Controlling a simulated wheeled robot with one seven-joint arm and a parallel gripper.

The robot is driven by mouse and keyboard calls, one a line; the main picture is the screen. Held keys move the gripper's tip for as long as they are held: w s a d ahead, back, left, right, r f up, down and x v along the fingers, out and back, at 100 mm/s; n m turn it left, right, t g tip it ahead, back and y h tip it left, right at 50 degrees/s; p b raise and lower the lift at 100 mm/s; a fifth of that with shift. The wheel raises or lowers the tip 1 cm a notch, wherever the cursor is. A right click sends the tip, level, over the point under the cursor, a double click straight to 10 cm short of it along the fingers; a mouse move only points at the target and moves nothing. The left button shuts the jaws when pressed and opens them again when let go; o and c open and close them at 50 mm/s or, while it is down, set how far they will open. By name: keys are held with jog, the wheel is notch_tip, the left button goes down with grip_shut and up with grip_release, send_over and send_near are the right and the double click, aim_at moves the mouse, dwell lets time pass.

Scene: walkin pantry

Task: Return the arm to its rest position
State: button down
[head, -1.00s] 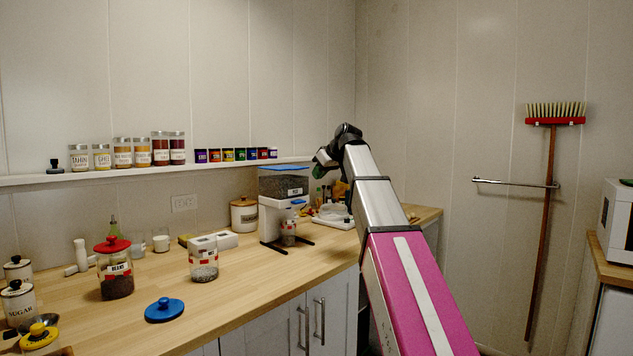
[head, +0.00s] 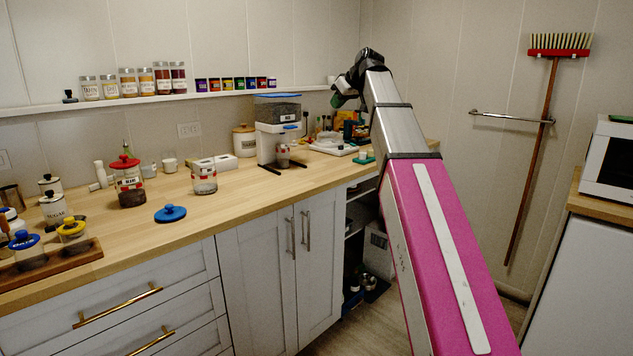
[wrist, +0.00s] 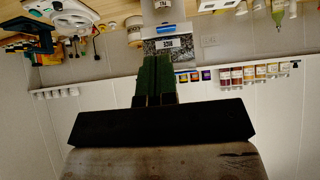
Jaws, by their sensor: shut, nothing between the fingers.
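My arm (head: 440,250) rises from the lower right of the head view, with a magenta lower link and a silver upper link. My gripper (head: 338,101) is at its bent far end, in front of the wall and above the counter's back right. In the wrist view the gripper's green fingers (wrist: 154,75) lie side by side, shut, with nothing held. The wrist view is upside down, and the fingers point toward the dispenser (wrist: 172,44), apart from it as far as I can tell.
The wooden counter (head: 235,198) holds a dispenser (head: 278,130), jars, a blue lid (head: 170,213) and a tray (head: 60,262). A shelf (head: 140,100) with jars runs along the wall. A broom (head: 533,150) hangs by a rail (head: 490,114). A microwave (head: 612,160) stands at right.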

jog(key=s+d+f+m+g+h, duration=0.1)
jog(key=s+d+f+m, duration=0.1)
jog(key=f, duration=1)
jog(key=s+d+f+m+g+h, duration=0.1)
jog(key=s+d+f, duration=0.1)
jog(key=f, duration=0.9)
jog(key=s+d+f+m+g+h, duration=0.1)
jog(key=s+d+f+m, duration=0.1)
jog(key=f, duration=1)
jog(key=s+d+f+m+g+h, duration=0.1)
jog(key=s+d+f+m, duration=0.1)
jog(key=s+f, duration=0.9)
jog(key=s+d+f+m+g+h, duration=0.2)
jog(key=s+d+f, duration=0.2)
jog(key=s+f, duration=0.6)
notch_tip(320, 180, down, 7)
jog(key=shift+s+d, duration=0.2)
jog(key=shift+s, duration=0.2)
